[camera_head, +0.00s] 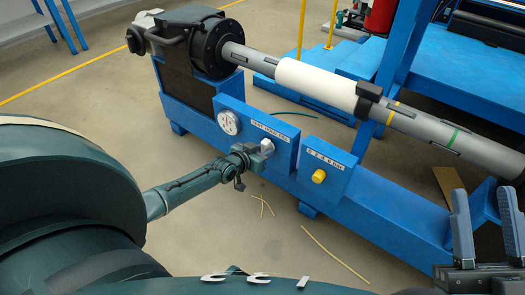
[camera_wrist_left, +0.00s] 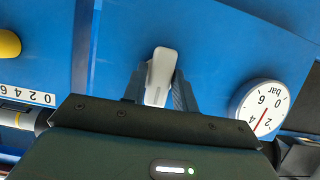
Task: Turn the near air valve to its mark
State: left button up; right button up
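A pale grey valve lever (camera_head: 267,146) stands out from the blue panel with the round gauge. In the left wrist view the lever (camera_wrist_left: 160,75) points up between the two dark fingers of my left gripper (camera_wrist_left: 160,95). The fingers lie close against both sides of it and look shut on it. In the head view my left gripper (camera_head: 257,156) is at the front of the panel and partly covers the lever. The valve's mark cannot be made out. My right gripper (camera_head: 484,205) is open and empty at the lower right, with its fingers pointing up.
The white gauge (camera_head: 229,122) with a red needle is left of the lever. A yellow knob (camera_head: 319,176) sits on a separate blue box to the right, under a 0-2-4-6 scale. A long roller (camera_head: 317,82) runs above. Thin strips (camera_head: 335,258) lie on the floor.

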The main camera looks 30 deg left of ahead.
pick_arm(q)
jog(key=o, duration=0.3)
jog(key=shift+o, duration=0.2)
jog(key=shift+s+r, duration=0.1)
jog(key=shift+s, duration=0.05)
jog(key=p+v, duration=0.8)
jog(key=v, duration=0.4)
jog(key=shift+s, duration=0.4)
pick_arm(e)
jog(key=shift+s+d+f+m+g+h, duration=0.1)
jog(key=shift+s+f+m+g+h, duration=0.1)
jog(key=shift+f+m+g+h, duration=0.4)
jog(key=shift+s+f+m+g+h, duration=0.15)
jog(key=shift+s+f+m+h, duration=0.1)
jog(key=shift+f+h, duration=0.6)
jog(key=shift+s+d+f+m+g+h, duration=0.15)
jog(key=shift+f+m+g+h, duration=0.25)
jog(key=shift+f+h, duration=0.3)
pick_arm(q)
jog(key=shift+r, duration=0.1)
pick_arm(e)
jog(key=shift+a, duration=0.1)
